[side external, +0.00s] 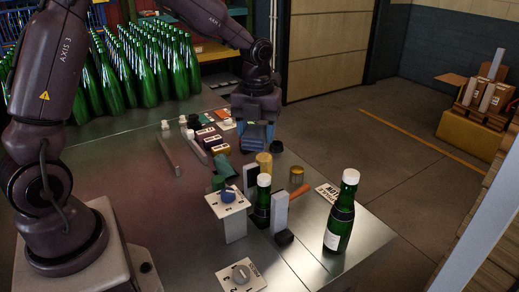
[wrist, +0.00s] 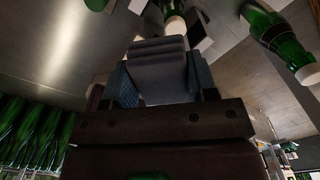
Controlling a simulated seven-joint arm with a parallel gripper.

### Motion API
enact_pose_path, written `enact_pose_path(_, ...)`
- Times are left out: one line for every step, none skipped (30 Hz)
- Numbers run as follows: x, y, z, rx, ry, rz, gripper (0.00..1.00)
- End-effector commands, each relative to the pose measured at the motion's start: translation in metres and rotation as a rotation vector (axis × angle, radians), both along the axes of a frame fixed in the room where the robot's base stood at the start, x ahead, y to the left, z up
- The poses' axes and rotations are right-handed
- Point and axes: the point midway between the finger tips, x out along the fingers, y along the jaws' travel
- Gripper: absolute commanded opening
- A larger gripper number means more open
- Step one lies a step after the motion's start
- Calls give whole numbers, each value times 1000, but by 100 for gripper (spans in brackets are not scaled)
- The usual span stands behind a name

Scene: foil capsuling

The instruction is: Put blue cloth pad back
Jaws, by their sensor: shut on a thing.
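My gripper (side external: 257,138) is above the back part of the metal table, fingers pointing down. In the wrist view my gripper (wrist: 160,82) has a finger on each side of a dull grey-blue pad (wrist: 158,68) and is shut on it. In the side view the pad is hard to separate from the bluish fingers. I cannot tell whether its lower edge touches the table.
Green bottles (side external: 150,65) crowd the back left. A bottle between upright plates (side external: 280,210) and a white dial box (side external: 228,212) stand in front of my gripper. A lone bottle (side external: 341,215) stands near the right edge. Small boxes (side external: 209,138) lie left of my gripper.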

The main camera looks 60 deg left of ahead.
Motion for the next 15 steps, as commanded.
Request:
enact_pose_path(0, 0, 0, 0, 0, 0, 30)
enact_pose_path(0, 1, 0, 0, 0, 2, 30)
enact_pose_path(0, 3, 0, 1, 1, 7, 30)
enact_pose_path(-1, 6, 0, 1, 1, 14, 30)
enact_pose_path(-1, 9, 1, 1, 0, 24, 30)
enact_pose_path(-3, 17, 1, 2, 1, 43, 30)
enact_pose_path(-4, 24, 2, 2, 1, 60, 30)
enact_pose_path(-9, 31, 1, 2, 2, 79, 30)
enact_pose_path(-17, 42, -1, 2, 4, 109, 30)
enact_pose_path(-24, 50, -3, 3, 4, 133, 30)
enact_pose_path(-33, 59, -6, 3, 6, 161, 30)
enact_pose_path(-45, 71, -11, 3, 7, 204, 30)
enact_pose_path(-56, 80, -16, 3, 7, 241, 30)
enact_pose_path(-68, 88, -20, 3, 8, 281, 30)
enact_pose_path(-84, 98, -28, 2, 9, 336, 30)
